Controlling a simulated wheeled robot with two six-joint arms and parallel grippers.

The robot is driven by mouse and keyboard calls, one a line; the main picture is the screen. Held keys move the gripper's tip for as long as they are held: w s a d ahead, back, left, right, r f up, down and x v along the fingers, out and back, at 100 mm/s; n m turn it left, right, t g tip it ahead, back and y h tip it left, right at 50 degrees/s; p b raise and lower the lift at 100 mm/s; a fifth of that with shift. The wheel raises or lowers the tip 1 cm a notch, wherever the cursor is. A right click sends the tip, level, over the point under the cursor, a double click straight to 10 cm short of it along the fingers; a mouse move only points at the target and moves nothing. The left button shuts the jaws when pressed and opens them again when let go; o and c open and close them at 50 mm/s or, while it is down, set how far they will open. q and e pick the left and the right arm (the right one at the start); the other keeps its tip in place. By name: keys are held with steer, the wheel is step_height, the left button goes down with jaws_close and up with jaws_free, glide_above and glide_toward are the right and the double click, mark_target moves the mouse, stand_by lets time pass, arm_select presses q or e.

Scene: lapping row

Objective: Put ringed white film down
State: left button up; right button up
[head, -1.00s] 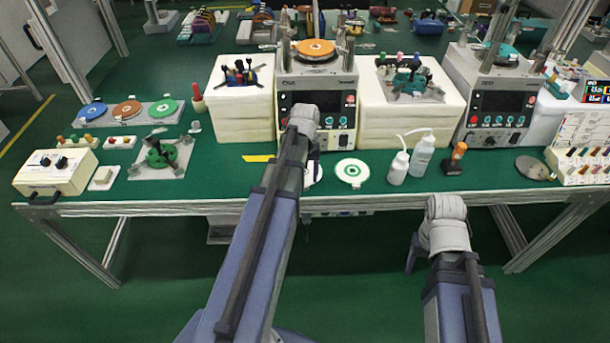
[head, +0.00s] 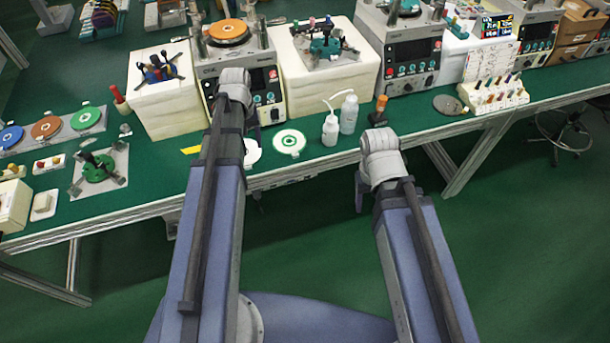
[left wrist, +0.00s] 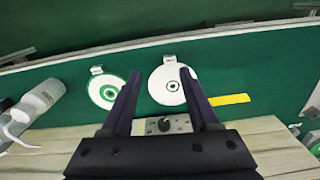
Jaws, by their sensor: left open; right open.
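A white film disc with a thin dark ring at its centre (left wrist: 172,85) lies flat on the green bench in the left wrist view. In the head view its white edge (head: 253,152) shows, partly hidden by my left arm. A white disc with green rings (head: 289,143) lies to its right there; it also shows in the left wrist view (left wrist: 106,91). My left gripper (left wrist: 160,75) is open above the dark-ringed disc, its fingertips apart and nothing held between them. My right gripper (head: 360,192) hangs open and empty before the bench's front edge.
Two squeeze bottles (head: 340,120) stand right of the green-ringed disc. A yellow strip (left wrist: 229,99) lies beside the dark-ringed disc. A machine with an orange disc on top (head: 229,32) and a pale block (head: 165,102) stand behind.

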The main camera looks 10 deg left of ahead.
arm_select(q)
steer(key=s+d+m, duration=0.4)
steer(key=s+d, duration=0.2)
steer(key=d, duration=0.6)
steer(key=s+d+m+y, duration=0.1)
steer(key=s+d+m, duration=0.4)
steer(key=d, duration=0.8)
steer(key=shift+s, duration=0.65)
steer(key=shift+d+r, duration=0.1)
